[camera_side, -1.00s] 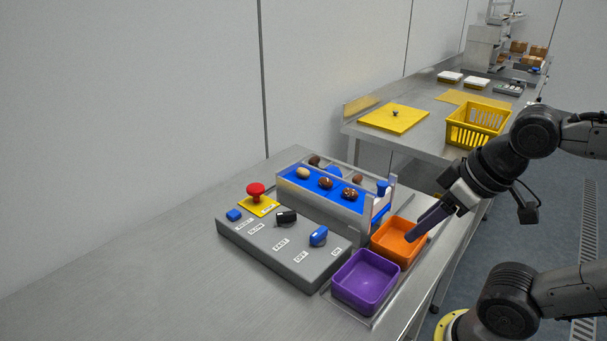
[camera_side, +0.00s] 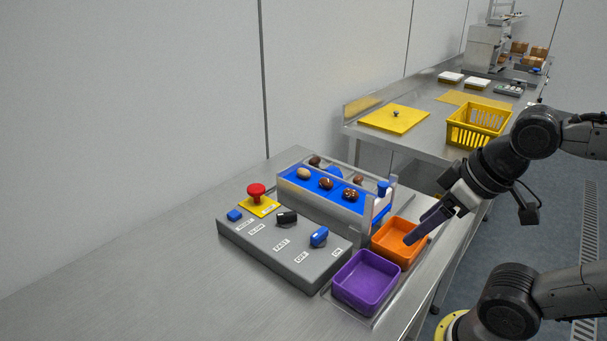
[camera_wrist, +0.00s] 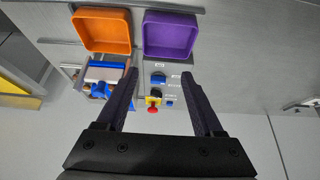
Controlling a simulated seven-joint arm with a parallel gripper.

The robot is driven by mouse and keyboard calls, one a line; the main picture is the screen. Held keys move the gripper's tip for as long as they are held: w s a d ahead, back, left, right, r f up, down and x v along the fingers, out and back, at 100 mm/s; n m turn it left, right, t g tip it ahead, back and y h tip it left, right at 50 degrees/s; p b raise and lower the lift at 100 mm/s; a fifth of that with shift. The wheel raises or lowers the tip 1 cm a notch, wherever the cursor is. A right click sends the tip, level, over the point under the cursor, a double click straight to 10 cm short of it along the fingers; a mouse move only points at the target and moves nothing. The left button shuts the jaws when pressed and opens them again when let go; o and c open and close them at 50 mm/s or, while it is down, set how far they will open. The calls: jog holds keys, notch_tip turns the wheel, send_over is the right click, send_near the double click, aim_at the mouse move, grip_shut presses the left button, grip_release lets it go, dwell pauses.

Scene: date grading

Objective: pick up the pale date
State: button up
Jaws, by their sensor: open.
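The pale date (camera_side: 304,173) lies at the left end of the blue belt (camera_side: 337,196) in the side view. Two darker brown dates, one in the middle (camera_side: 326,183) and one at the right (camera_side: 350,194), lie in a row with it. My gripper (camera_side: 412,238) hangs over the orange bin, to the right of the belt and apart from the dates. In the wrist view my gripper (camera_wrist: 166,88) shows two fingers spread wide with nothing between them. I cannot make out the pale date in the wrist view.
The orange bin (camera_side: 420,262) and purple bin (camera_side: 340,290) stand at the belt's right end; both look empty. A grey control box (camera_side: 270,255) with a red button (camera_side: 256,190) sits in front of the belt. Low clear rails edge the belt. The steel table's left part is bare.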

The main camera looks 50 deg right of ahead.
jog(key=w+r+n, duration=0.5)
jog(key=r+n, duration=0.5)
jog(key=r, duration=0.2)
jog(key=w+d+r+n+g, duration=0.1)
jog(key=w+r+n, duration=0.2)
jog(key=w+r, duration=0.15)
jog(key=n+g, duration=0.5)
send_over(304, 169)
notch_tip(304, 169, down, 13)
notch_tip(304, 169, down, 13)
